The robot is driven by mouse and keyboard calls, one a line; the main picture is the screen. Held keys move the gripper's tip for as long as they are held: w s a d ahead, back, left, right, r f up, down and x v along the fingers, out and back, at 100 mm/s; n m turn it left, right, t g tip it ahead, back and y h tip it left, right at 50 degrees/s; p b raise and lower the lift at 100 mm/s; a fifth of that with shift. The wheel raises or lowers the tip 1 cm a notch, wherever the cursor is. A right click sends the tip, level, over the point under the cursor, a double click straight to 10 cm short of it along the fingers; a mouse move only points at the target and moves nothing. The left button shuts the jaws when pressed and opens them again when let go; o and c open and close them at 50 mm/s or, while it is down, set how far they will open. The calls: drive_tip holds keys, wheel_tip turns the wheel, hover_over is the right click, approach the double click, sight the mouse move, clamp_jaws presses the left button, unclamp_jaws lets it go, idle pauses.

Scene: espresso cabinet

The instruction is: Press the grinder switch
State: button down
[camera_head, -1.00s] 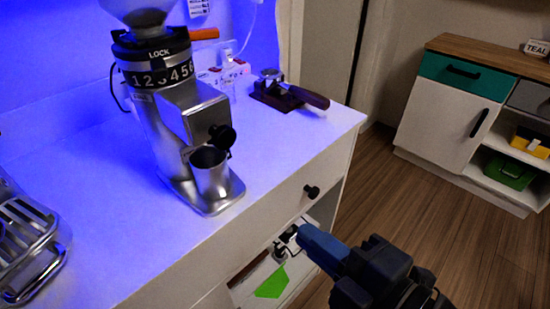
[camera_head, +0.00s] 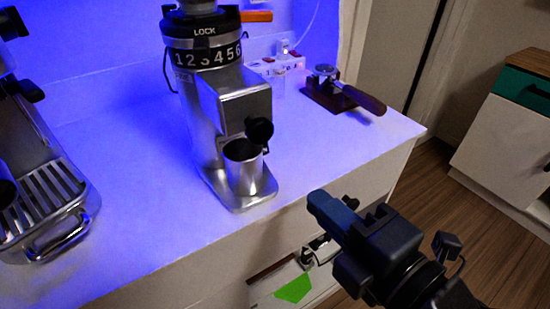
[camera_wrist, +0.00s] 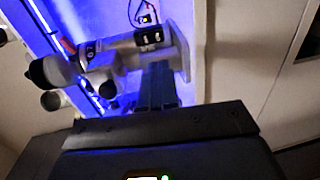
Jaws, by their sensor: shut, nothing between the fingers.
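The silver grinder (camera_head: 205,120) stands upright on the white counter, with a dial numbered 1 to 6 and a metal cup (camera_head: 245,170) under its spout. In the wrist view the grinder (camera_wrist: 125,50) lies sideways across the picture. A dark two-part panel (camera_wrist: 148,37) shows on its side and may be the switch; I cannot tell for sure. My gripper (camera_head: 322,203) is shut and empty, right of the grinder near the counter's front edge, apart from the cup. In the wrist view my gripper's fingers (camera_wrist: 158,72) overlap the grinder's base; contact cannot be told.
A portafilter (camera_head: 355,98) rests on a dark stand at the back right. An espresso machine (camera_head: 45,200) stands at the left.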

sight(264, 153)
drive_tip(key=p+x, duration=0.2)
drive_tip(key=x, duration=1)
drive_tip(key=shift+a, duration=0.1)
drive_tip(key=shift+w, duration=0.1)
drive_tip(key=shift+f+b, duration=0.15)
drive_tip(key=shift+b, duration=0.25)
drive_tip(key=shift+w+a+f+b, duration=0.1)
drive_tip(key=shift+f+b, duration=0.05)
drive_tip(key=shift+b, duration=0.25)
